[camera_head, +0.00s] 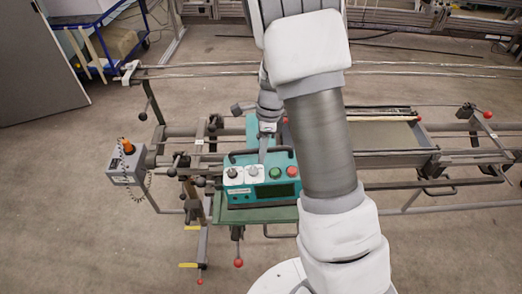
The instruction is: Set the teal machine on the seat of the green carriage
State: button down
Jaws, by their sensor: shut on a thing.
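The teal machine (262,195) is a box with a dark carrying handle, white and dark knobs, and green and red buttons on its face. It is right over the green carriage (236,215), whose green plate shows beneath and beside it. I cannot tell whether the machine touches the seat. My gripper (263,155) reaches down from above to the machine's handle and is shut on it. The fingertips are small here, and my arm covers the machine's right side and part of the carriage.
Long metal rails of the frame (400,184) run left to right. A grey control box with an orange knob (126,165) hangs at the left. Levers with red ball ends (238,262) stick out in front. A blue trolley (92,30) stands at the back left. The concrete floor in front is mostly clear.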

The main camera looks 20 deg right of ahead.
aim_at(257, 168)
jog(key=shift+s+d+f, duration=0.15)
jog(key=shift+d+f, duration=0.05)
jog(key=shift+f, duration=0.05)
jog(key=shift+f+g+y+p, duration=0.35)
jog(key=shift+g+y+p, duration=0.1)
jog(key=shift+g+y, duration=0.5)
jog(key=shift+s+a+r, duration=0.1)
jog(key=shift+s+a, duration=0.2)
jog(key=shift+a, duration=0.1)
dwell(0.3)
jog(key=shift+s+a, duration=0.15)
jog(key=shift+a, duration=0.1)
jog(key=shift+s+a+r+p, duration=0.4)
jog(key=shift+s+a+p, duration=0.1)
jog(key=shift+a, duration=0.15)
jog(key=shift+s+f+m, duration=0.1)
jog(key=shift+s+m, duration=0.15)
jog(key=shift+m, duration=0.15)
dwell(0.8)
jog(key=shift+d+f, duration=0.15)
jog(key=shift+f, duration=0.55)
dwell(1.4)
